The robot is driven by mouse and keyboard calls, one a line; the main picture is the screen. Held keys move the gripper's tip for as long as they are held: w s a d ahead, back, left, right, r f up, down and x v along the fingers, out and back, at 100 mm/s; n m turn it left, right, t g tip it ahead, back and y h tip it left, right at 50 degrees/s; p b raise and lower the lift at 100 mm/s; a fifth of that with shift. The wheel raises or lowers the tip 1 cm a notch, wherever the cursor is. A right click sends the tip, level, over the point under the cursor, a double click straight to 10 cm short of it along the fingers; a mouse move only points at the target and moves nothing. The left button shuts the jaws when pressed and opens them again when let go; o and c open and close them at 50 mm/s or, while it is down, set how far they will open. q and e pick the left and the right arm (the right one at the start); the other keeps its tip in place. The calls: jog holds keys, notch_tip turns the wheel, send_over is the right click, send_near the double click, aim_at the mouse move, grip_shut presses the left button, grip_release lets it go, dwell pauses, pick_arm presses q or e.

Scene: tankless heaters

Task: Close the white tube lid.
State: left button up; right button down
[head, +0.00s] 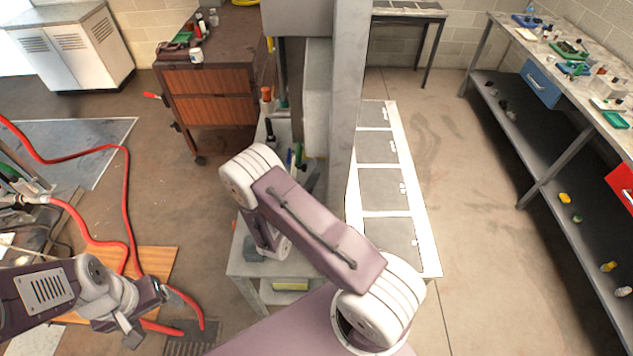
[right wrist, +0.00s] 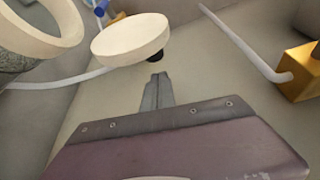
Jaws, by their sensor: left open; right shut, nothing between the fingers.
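A round white lid (right wrist: 130,40) shows at the top of the right wrist view, tilted, with a small dark part under its right edge. A white ring-shaped tube mouth (right wrist: 42,30) is at the upper left of that view, open and apart from the lid. My right gripper (right wrist: 157,80) is shut and empty, its tips just below the lid in the picture. I cannot tell whether they touch it. In the head view my right gripper is hidden behind its arm. My left gripper (head: 147,316) is open and empty at the lower left.
In the right wrist view, a white hose (right wrist: 240,42) runs to a yellow-orange block (right wrist: 299,72) at the right. In the head view, a grey metal column (head: 345,90) stands over a workbench (head: 245,262). Red hoses (head: 127,200) lie near my left arm.

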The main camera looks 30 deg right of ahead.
jog(key=shift+w+a+r, duration=0.1)
jog(key=shift+w+a, duration=0.4)
jog(key=shift+a, duration=0.2)
jog(key=shift+a+r, duration=0.1)
